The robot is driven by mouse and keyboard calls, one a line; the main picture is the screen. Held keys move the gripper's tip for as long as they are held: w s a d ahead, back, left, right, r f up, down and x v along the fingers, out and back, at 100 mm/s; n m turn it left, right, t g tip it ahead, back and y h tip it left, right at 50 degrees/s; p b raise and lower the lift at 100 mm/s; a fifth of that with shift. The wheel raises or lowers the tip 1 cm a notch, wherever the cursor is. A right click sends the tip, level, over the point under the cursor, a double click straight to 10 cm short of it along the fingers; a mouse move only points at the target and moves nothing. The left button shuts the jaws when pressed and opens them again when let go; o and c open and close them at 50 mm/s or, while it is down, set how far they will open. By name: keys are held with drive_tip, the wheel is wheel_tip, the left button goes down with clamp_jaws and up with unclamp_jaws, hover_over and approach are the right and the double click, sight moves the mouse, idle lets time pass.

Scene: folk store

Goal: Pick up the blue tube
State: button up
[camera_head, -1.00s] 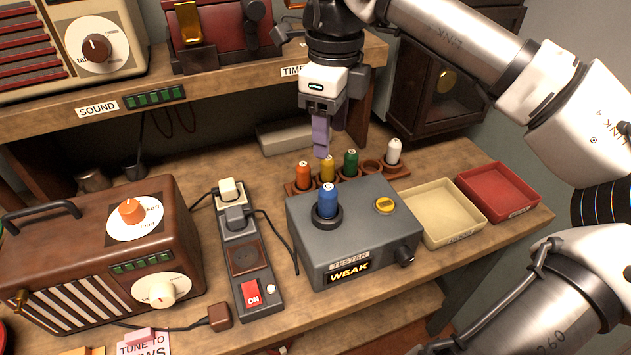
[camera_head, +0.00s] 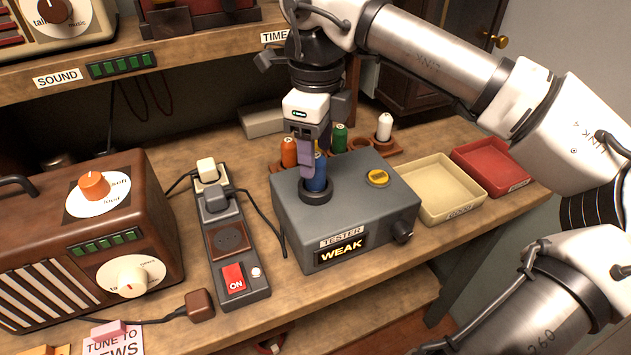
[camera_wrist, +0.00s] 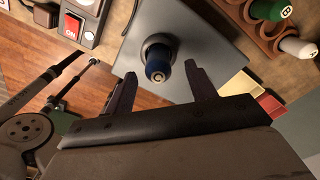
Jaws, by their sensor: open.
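The blue tube (camera_head: 317,174) stands upright in the round black socket (camera_head: 315,195) on top of the grey tester box (camera_head: 375,205), whose display reads WEAK. In the wrist view the blue tube (camera_wrist: 157,66) lies ahead of and between the two fingers. My gripper (camera_head: 307,172) is open, pointing down at the tube, and one finger hides part of it in the head view. In the wrist view my gripper (camera_wrist: 160,82) has clear gaps on both sides of the tube, and nothing is held.
Behind the tester stands a brown rack (camera_head: 392,151) with an orange tube (camera_head: 289,153), a green tube (camera_head: 340,138) and a white tube (camera_head: 384,127). A cream tray (camera_head: 436,188) and a red tray (camera_head: 490,165) are at right. A power strip (camera_head: 228,245) lies at left.

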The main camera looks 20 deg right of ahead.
wheel_tip(320, 180, down, 4)
drive_tip(key=shift+a+r+b, duration=0.1)
drive_tip(key=shift+r+b, duration=0.05)
drive_tip(key=shift+b, duration=0.75)
drive_tip(key=shift+r, duration=0.1)
drive_tip(key=c, duration=0.9)
drive_tip(key=shift+o, duration=0.2)
drive_tip(key=shift+r, duration=0.1)
wheel_tip(320, 180, up, 20)
drive_tip(key=p, duration=1.4)
drive_tip(key=shift+p, duration=0.35)
